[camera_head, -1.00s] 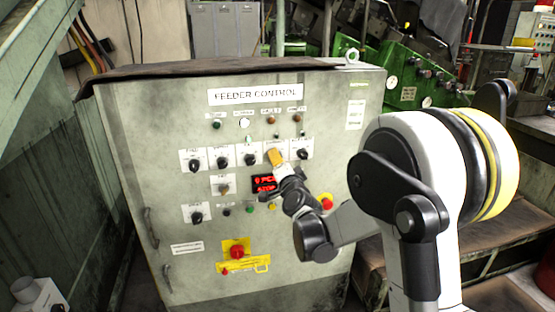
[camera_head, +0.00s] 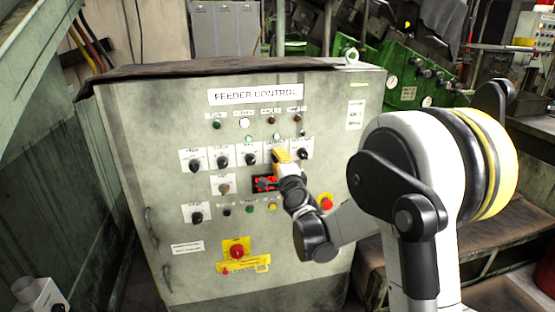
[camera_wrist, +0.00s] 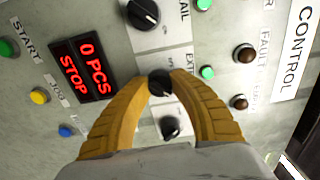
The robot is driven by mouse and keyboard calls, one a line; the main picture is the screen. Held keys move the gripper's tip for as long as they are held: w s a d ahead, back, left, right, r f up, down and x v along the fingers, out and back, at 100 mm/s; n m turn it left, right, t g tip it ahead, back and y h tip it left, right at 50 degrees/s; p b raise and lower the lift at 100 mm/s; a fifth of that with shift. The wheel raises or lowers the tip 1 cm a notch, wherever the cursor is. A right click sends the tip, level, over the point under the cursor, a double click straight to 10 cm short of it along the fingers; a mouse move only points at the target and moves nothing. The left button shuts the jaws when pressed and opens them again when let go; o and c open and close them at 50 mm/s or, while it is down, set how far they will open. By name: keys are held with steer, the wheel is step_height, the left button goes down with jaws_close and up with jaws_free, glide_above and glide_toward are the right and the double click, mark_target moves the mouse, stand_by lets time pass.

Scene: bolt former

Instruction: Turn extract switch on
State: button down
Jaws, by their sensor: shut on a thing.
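The extract switch (camera_wrist: 160,83) is a black rotary knob beside a label starting "EXT" in the wrist view. My gripper (camera_wrist: 160,76) has its two yellow fingers closed around this knob, one on each side. In the head view my gripper (camera_head: 281,156) is at the upper switch row of the grey feeder control cabinet (camera_head: 140,220) and hides the knob there. The exact angle of the knob is hard to tell between the fingers.
Black knobs stand close on either side, the rail knob (camera_wrist: 145,12) and another knob (camera_wrist: 170,127). A red display (camera_wrist: 83,68) reads "0 PCS STOP". A red emergency button (camera_head: 326,202) sits right of my wrist, and a red-yellow main switch (camera_head: 237,252) below.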

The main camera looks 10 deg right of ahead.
stand_by(0.3)
steer(key=c, duration=1.1)
jaws_free()
steer(key=shift+a, duration=0.1)
steer(key=shift+s, duration=0.1)
steer(key=s, duration=1.1)
steer(key=shift+s, duration=0.4)
